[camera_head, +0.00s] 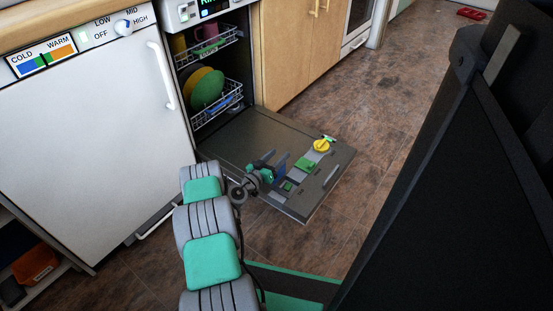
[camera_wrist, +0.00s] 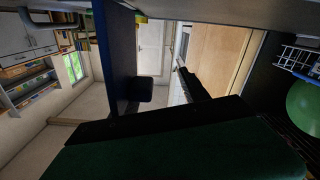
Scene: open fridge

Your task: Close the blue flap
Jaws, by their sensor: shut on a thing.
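The blue flap (camera_head: 281,169) stands raised from the inner face of the lowered dishwasher door (camera_head: 240,140). A green compartment (camera_head: 289,185) lies beside its foot. My gripper (camera_head: 268,174) is at the flap's left side, low over the door, and appears shut on the flap. The contact is small and partly hidden in the head view. In the wrist view the blue flap (camera_wrist: 116,50) rises close up as a tall dark blue panel. A dark part of my gripper (camera_wrist: 147,92) is next to its lower edge.
A yellow round cap (camera_head: 321,145) sits on the door farther right. Racks (camera_head: 215,105) with a green plate (camera_head: 207,88) are inside the dishwasher. A white appliance (camera_head: 90,130) stands on the left.

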